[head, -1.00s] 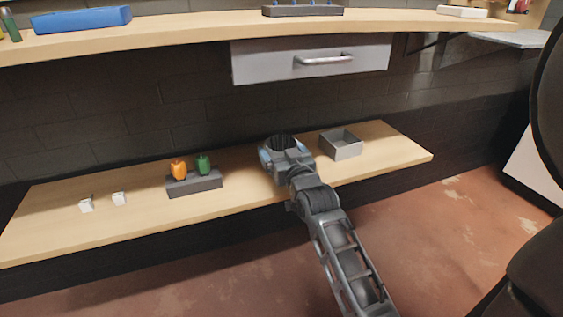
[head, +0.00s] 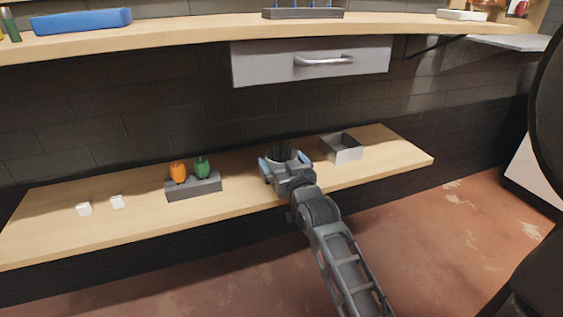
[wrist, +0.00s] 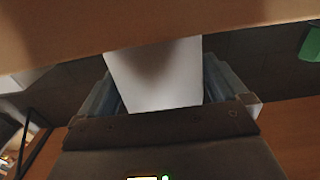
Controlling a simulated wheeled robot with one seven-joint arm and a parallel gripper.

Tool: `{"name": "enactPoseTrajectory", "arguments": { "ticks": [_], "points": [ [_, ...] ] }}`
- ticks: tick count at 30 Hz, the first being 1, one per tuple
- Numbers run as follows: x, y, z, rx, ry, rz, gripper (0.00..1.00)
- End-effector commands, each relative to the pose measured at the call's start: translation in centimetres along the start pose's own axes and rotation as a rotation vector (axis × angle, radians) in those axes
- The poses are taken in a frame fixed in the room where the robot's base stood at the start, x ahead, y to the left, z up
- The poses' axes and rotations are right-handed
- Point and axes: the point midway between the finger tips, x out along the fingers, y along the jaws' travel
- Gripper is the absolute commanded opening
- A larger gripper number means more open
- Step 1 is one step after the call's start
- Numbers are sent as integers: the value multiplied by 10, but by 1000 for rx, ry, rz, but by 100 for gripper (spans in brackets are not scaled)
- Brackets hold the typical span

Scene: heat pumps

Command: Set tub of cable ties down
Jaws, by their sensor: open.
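The tub of cable ties (head: 279,157) is a pale tub with dark ties standing up in it. It appears to stand upright on the lower wooden shelf (head: 110,228), right of the middle; its base is hidden by my gripper. My gripper (head: 280,163) is open, with one finger on each side of the tub. In the wrist view the white tub (wrist: 155,75) fills the space between the two blue-grey fingers (wrist: 162,88). I cannot tell whether either finger still touches it.
A grey open box (head: 343,152) stands just right of the tub. To the left is a dark block (head: 194,188) with an orange and a green item on it. Two small white cubes (head: 84,209) lie farther left. A drawer (head: 310,64) hangs above.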

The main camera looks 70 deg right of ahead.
Motion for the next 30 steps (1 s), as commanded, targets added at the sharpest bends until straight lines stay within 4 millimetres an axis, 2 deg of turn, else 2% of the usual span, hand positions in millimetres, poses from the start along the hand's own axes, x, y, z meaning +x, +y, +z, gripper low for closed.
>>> {"name": "enactPoseTrajectory", "arguments": {
  "ticks": [15, 21, 28, 30],
  "points": [
    [-91, 0, -1, 0, -3, -1, 100],
    [-110, 0, 0, -1, -2, 0, 100],
    [-116, -1, 0, -1, -1, -2, 100],
    [-122, -7, 2, -1, -7, -17, 100]
  ]
}}
